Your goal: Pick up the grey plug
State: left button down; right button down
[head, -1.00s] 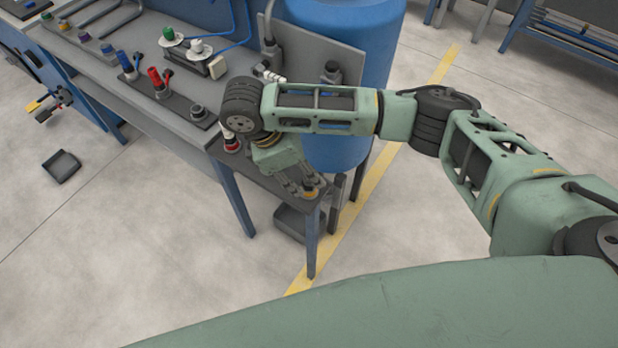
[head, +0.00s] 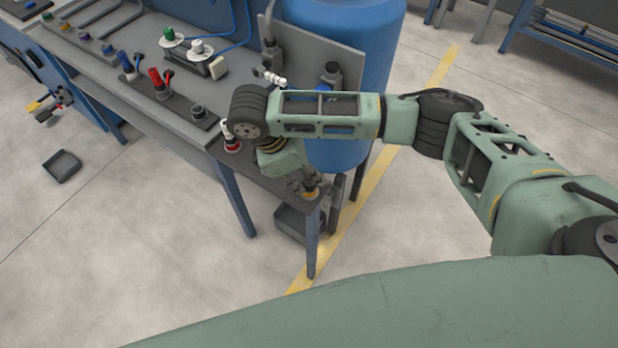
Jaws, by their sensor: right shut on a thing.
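My right gripper (head: 304,184) is over the front right corner of the bench (head: 268,178), pointing down. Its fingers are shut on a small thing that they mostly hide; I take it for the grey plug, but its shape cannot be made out. An orange-yellow ring (head: 310,195) shows at the bench corner just below the fingertips. Whether the held thing touches the bench cannot be told. My left gripper is not in view.
A red and white fitting (head: 232,144) stands on the bench left of my right wrist. A blue barrel (head: 352,45) is behind my forearm. A grey bin (head: 290,222) sits below the bench corner.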

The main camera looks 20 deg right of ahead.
dwell(0.5)
jog(key=shift+d+r, duration=0.1)
jog(key=shift+r, duration=0.2)
jog(key=r, duration=0.4)
jog(key=shift+s+r, duration=0.1)
jog(key=shift+s, duration=0.25)
jog(key=s+a+r, duration=0.2)
jog(key=s+r, duration=0.1)
jog(key=s, duration=0.2)
jog(key=s+a+r+p, duration=0.1)
jog(key=s+a+r, duration=0.1)
jog(key=s, duration=0.3)
jog(key=shift+a+r, duration=0.3)
jog(key=shift+r, duration=0.25)
jog(key=shift+r+p, duration=0.1)
jog(key=shift+p, duration=0.25)
notch_tip(320, 180, up, 8)
jog(key=p, duration=0.9)
jog(key=shift+w, duration=0.2)
